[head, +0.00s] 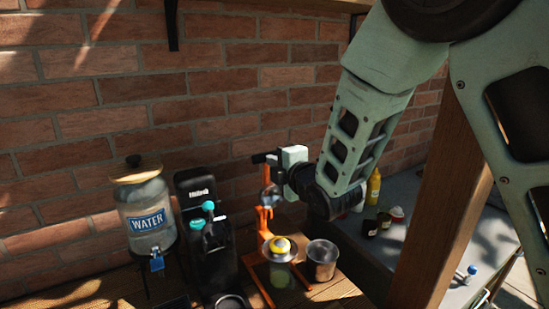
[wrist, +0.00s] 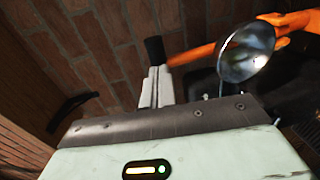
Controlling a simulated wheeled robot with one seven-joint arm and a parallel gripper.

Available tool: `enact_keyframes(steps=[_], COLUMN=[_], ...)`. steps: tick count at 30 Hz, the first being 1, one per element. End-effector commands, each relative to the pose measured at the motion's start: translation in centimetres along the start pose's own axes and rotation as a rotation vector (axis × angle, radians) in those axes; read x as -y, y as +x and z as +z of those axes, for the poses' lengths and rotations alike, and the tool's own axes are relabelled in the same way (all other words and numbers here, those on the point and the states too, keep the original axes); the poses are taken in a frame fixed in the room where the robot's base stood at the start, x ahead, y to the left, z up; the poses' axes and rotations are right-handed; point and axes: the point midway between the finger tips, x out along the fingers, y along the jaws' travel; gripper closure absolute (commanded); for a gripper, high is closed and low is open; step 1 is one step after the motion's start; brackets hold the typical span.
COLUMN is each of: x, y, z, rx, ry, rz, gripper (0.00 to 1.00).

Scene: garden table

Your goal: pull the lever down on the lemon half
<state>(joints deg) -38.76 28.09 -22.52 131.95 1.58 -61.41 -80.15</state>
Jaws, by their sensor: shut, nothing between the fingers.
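The orange juice press (head: 264,218) stands on the wooden table, with its metal press cup (head: 270,196) raised. The cup shows large in the wrist view (wrist: 247,54). The lemon half (head: 280,245) sits on the strainer of the press, below the cup. The orange lever (wrist: 190,55) is raised and ends in a black grip (wrist: 154,48). My gripper (wrist: 154,70) is shut and empty, with its fingertips at the black grip. I cannot tell if they touch it. In the head view my gripper (head: 274,158) is high beside the press, and its fingers are small and partly hidden.
A metal cup (head: 322,258) stands right of the press. A black coffee machine (head: 195,200) and a water dispenser (head: 147,210) stand left. A brick wall (head: 140,100) is close behind. A wooden post (head: 440,220) and a grey counter with bottles are on the right.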

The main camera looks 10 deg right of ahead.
Motion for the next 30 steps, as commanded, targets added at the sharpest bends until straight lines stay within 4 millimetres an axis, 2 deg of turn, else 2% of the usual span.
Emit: enact_keyframes(steps=[11,18,30], x=[0.0,-0.7,-1.0], y=[0.2,2.2,2.4], z=[0.0,0.0,0.1], rx=[0.000,0.001,0.001], ry=[0.000,0.001,0.000], rz=[0.000,0.001,0.004], gripper=[1.00,1.00,1.00])
